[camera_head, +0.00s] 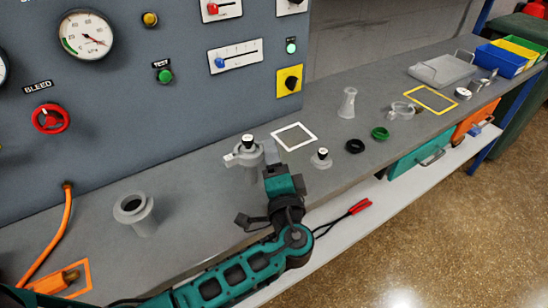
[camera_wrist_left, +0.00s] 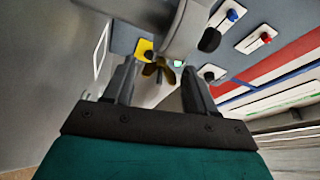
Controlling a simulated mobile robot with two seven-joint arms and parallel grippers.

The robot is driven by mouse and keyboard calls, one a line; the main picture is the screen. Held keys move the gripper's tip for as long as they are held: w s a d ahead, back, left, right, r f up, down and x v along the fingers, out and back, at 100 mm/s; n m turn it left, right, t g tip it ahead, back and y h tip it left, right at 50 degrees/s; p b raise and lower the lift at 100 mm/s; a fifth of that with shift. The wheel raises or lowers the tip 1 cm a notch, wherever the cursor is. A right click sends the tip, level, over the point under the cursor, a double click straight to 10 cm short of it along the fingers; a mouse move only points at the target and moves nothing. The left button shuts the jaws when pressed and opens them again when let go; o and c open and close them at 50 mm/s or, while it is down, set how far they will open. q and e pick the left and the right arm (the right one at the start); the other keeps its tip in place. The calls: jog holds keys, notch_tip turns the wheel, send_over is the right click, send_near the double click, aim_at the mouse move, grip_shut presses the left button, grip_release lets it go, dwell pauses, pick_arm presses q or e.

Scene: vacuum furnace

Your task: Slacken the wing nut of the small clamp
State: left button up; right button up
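A grey clamp (camera_head: 232,158) sits around a grey upright fitting (camera_head: 250,176) with a black top, near the middle of the bench. In the left wrist view a pale grey round body (camera_wrist_left: 186,28) fills the top centre, and a small brown-gold winged piece (camera_wrist_left: 158,69), which looks like the wing nut, shows between the fingers. My right gripper is not in view.
A grey flanged port (camera_head: 135,210) stands at left. A small black-topped fitting (camera_head: 321,159), a black ring (camera_head: 355,146) and a green ring (camera_head: 380,133) lie to the right. The control panel (camera_head: 150,110) rises behind. A red-handled tool (camera_head: 358,206) is below the bench edge.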

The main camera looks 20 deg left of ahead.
pick_arm(q)
jog(key=c, duration=0.8)
dwell(0.5)
jog(key=o, duration=1.1)
jog(key=shift+f, duration=0.1)
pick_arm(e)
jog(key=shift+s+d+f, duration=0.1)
